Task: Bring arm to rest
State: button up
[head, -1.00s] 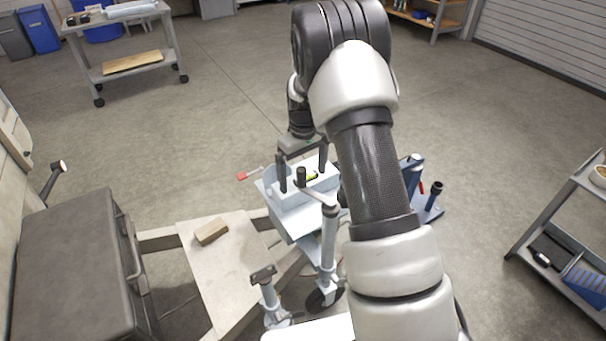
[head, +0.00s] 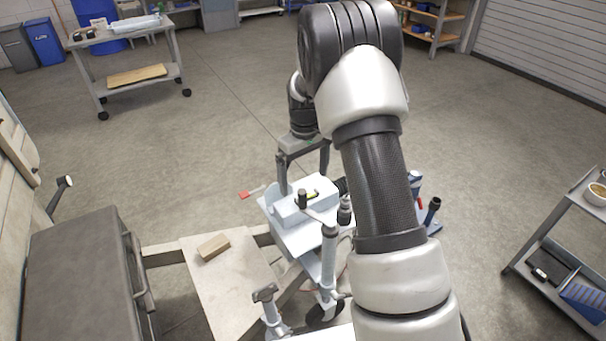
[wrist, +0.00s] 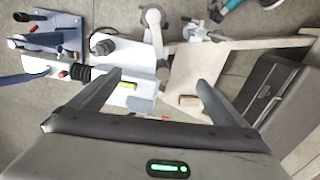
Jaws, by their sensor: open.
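My gripper (head: 304,182) hangs above the pale blue-white trailer coupler part (head: 290,235), with its two dark fingers spread apart. In the wrist view my gripper (wrist: 159,80) shows the fingers wide open with nothing held between them. A small yellow-green level (head: 312,195) lies on top of the coupler, and it also shows in the wrist view (wrist: 127,86) beside the left finger. My arm reaches forward over the right side of the trailer frame and hides part of it.
A wooden block (head: 213,247) lies on the beige board (head: 225,285). A jack post (head: 329,260) stands by the coupler. A dark box (head: 80,275) is at left, a shelf cart (head: 560,250) at right and a wheeled cart (head: 130,75) far back.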

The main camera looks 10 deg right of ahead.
jog(key=s+r+m+t+p, duration=0.15)
jog(key=s+r, duration=0.25)
jog(key=r, duration=0.4)
jog(key=s+a+r+p, duration=0.1)
jog(key=s+r+p, duration=0.15)
jog(key=r, duration=0.55)
jog(key=s+r+m+t+p, duration=0.1)
jog(key=s+r, duration=0.3)
jog(key=r, duration=0.4)
jog(key=s+r+m+t+p, duration=0.1)
jog(key=s+r+p, duration=0.2)
jog(key=s+r, duration=0.3)
jog(key=s+r+m+t+p, duration=0.1)
jog(key=s+r, duration=0.5)
jog(key=s, duration=0.8)
jog(key=shift+s+a+t+p, duration=0.45)
jog(key=shift+t+p, duration=0.1)
jog(key=shift+p, duration=0.5)
